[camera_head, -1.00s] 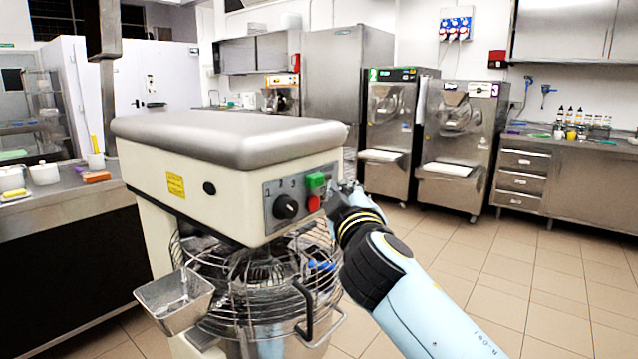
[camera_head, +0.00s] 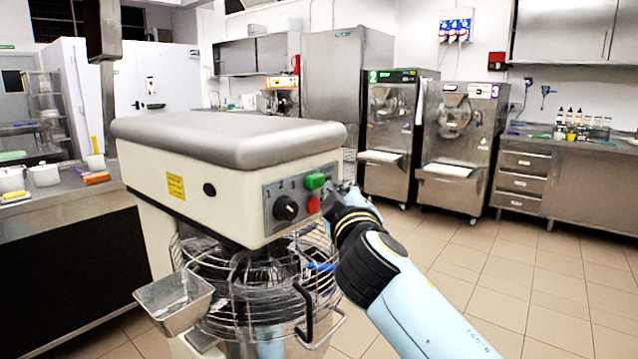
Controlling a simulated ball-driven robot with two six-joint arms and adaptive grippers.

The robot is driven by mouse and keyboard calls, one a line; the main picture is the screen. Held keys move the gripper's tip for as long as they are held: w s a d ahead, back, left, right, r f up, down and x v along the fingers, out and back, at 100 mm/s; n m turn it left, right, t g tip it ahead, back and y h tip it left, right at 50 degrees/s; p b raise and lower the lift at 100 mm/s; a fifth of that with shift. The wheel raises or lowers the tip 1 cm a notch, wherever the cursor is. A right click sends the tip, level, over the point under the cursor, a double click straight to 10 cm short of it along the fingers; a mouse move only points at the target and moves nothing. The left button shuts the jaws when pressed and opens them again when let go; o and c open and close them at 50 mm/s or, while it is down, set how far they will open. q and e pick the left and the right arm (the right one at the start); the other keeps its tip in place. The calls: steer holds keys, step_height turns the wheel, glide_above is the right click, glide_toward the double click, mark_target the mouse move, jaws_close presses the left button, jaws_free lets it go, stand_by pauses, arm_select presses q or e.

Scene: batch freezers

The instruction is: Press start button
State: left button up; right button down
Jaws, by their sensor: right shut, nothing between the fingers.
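A cream mixer (camera_head: 220,185) with a grey top stands in front of me. Its control panel carries a green button (camera_head: 315,181), a red button (camera_head: 313,204) below it and a black knob (camera_head: 286,208) to the left. My right gripper (camera_head: 331,187) is shut and empty, at the right edge of the panel close beside the green button. I cannot tell whether the fingertips touch the button. My right arm comes in from the lower right. My left gripper is not in view.
A wire guard (camera_head: 255,285) and a metal chute (camera_head: 174,301) sit below the mixer head. A counter (camera_head: 75,198) with white pots is on the left. Batch freezers (camera_head: 460,145) and a steel drawer cabinet (camera_head: 525,175) stand at the back. Tiled floor is clear on the right.

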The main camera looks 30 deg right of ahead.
steer(key=shift+w, duration=0.1)
stand_by(0.5)
steer(key=shift+w+a, duration=0.15)
steer(key=shift+w, duration=0.2)
